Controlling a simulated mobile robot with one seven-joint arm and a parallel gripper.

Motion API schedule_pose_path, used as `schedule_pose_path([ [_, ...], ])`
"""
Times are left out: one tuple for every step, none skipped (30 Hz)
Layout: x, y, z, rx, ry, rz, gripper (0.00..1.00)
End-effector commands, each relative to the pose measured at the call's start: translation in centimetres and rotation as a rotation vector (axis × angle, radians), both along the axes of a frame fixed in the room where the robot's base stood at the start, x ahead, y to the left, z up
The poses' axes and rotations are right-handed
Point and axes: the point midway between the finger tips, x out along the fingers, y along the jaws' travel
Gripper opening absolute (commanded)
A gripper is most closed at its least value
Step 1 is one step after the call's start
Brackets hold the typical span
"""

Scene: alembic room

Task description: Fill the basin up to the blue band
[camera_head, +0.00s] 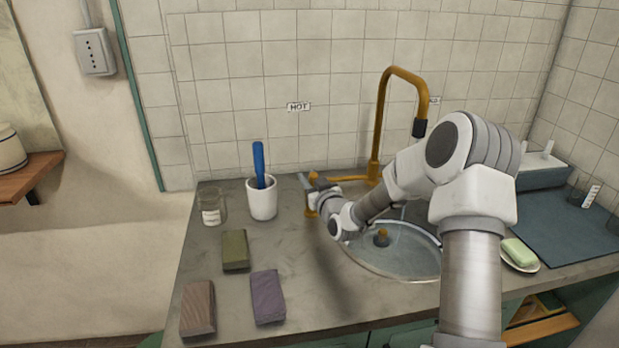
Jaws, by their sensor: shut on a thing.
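The round basin (412,266) is sunk in the grey counter, partly hidden behind my arm. A brass-coloured knob or plug (381,238) stands inside it. I cannot make out the blue band or tell the water level. A tall brass faucet (380,110) arches above the basin, with a dark end at its spout; no stream can be made out. The hot tap (311,212) is at the left end of the faucet's pipe, below the "HOT" label (298,106). My gripper (316,184) is shut on the hot tap's handle, which it mostly hides.
A white cup with a blue-handled tool (262,200) and a glass beaker (211,209) stand left of the tap. Green (235,251), purple (268,297) and brown (198,307) blocks lie in front. A soap dish (520,256) and dark mat (565,228) are at right.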

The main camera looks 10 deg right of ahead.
Motion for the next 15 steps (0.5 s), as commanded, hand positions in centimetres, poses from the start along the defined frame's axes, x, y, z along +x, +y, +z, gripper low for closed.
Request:
schedule_pose_path([
  [0.2, 0.1, 0.4, -0.002, 0.028, 0.001, 0.0],
  [0.3, 0.1, 0.4, -0.003, 0.049, 0.002, 0.0],
  [0.5, 0.1, 0.4, -0.003, 0.077, 0.001, 0.0],
  [0.6, 0.1, 0.3, -0.003, 0.098, 0.001, 0.0],
  [0.7, 0.1, 0.3, -0.003, 0.119, 0.0, 0.0],
  [0.9, 0.1, 0.2, -0.002, 0.146, 0.001, 0.0],
  [1.0, 0.1, 0.2, -0.002, 0.167, 0.0, 0.0],
  [1.1, 0.1, 0.1, -0.002, 0.186, 0.0, 0.0],
  [1.3, 0.0, 0.1, -0.002, 0.211, 0.0, 0.0],
  [1.4, 0.0, 0.0, -0.001, 0.228, 0.0, 0.0],
  [1.4, 0.1, -0.1, -0.001, 0.245, 0.0, 0.0],
  [1.5, 0.1, -0.2, -0.001, 0.264, 0.0, 0.0],
  [1.6, 0.1, -0.2, -0.001, 0.276, 0.0, 0.0],
  [1.7, 0.1, -0.3, -0.001, 0.286, 0.0, 0.0],
  [1.7, 0.1, -0.4, 0.0, 0.3, 0.0, 0.0],
])
